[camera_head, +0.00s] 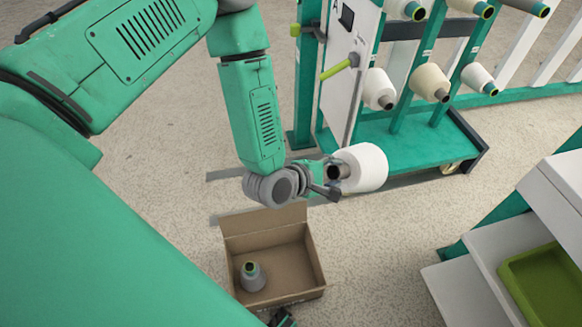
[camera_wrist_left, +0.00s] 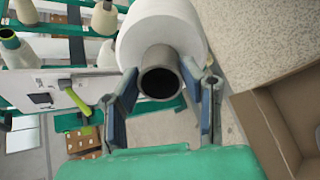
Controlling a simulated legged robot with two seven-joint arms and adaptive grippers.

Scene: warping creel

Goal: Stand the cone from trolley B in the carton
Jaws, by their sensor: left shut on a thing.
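A white yarn cone (camera_head: 362,168) is in my left gripper (camera_head: 328,180), above the floor and beyond the carton. In the left wrist view the two fingers (camera_wrist_left: 163,95) flank the grey tube (camera_wrist_left: 160,75) at the end of the cone (camera_wrist_left: 178,25). The cone lies tilted on its side, its tube end toward my gripper. The open brown carton (camera_head: 312,258) stands on the floor below my left gripper, and its edge shows at the right of the left wrist view (camera_wrist_left: 290,115). My right gripper is not clearly seen.
A small grey cone (camera_head: 253,278) stands in the carton's left part; the right part looks empty. A green creel (camera_head: 405,140) marked A holds several cones behind the held cone. A white shelf unit (camera_head: 475,295) with a green tray (camera_head: 545,285) stands at right.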

